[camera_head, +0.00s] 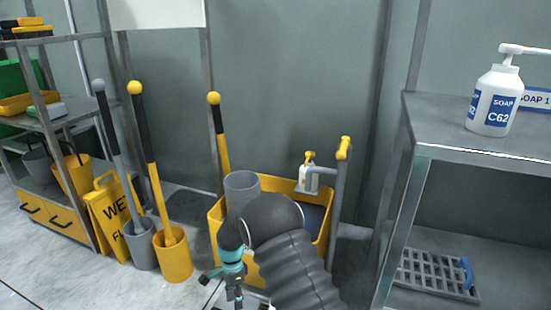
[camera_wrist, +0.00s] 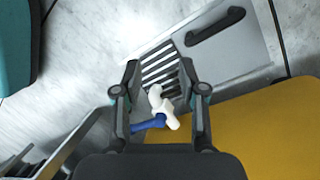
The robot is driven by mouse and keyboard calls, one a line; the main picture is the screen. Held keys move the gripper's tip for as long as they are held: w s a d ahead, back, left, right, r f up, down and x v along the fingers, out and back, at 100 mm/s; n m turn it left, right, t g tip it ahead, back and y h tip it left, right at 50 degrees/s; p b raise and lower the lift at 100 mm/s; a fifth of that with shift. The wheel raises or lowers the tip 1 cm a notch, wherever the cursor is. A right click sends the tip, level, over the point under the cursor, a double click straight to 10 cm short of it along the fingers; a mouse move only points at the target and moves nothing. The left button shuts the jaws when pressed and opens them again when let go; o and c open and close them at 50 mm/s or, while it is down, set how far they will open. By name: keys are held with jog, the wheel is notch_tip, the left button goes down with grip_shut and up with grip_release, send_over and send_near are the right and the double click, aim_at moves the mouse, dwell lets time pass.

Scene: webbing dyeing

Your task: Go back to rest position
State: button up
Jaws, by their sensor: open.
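My gripper (camera_head: 228,283) hangs at the end of my arm in the head view, in front of the yellow mop cart (camera_head: 216,235). In the wrist view my gripper (camera_wrist: 160,68) has its two fingers spread apart. A small white and blue object (camera_wrist: 162,107), its white part shaped like a pump top, shows between the fingers in that view. I see no finger pressing on it. Its distance from the fingers is hard to tell. A slotted grey panel with a black handle (camera_wrist: 215,27) lies beyond it.
A metal shelf (camera_head: 480,120) with a soap pump bottle (camera_head: 495,103) and a grey grate (camera_head: 435,273) stands at the right. Bare floor shows at the lower left.

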jog(key=s+d+r+n+t+p, duration=0.3)
jog(key=s+d+r, duration=0.6)
jog(key=r, duration=0.6)
jog(key=s+d+r+n+t+p, duration=0.2)
jog(key=s+d+r, duration=0.7)
jog(key=r, duration=0.7)
jog(key=s+d+r+n+t+p, duration=0.3)
jog(key=s+d+r, duration=0.6)
jog(key=r, duration=0.6)
jog(key=d+n, duration=0.2)
jog(key=shift+s+r+n+t+p, duration=0.25)
jog(key=shift+r+n+t+p, duration=0.05)
jog(key=shift+p, duration=0.1)
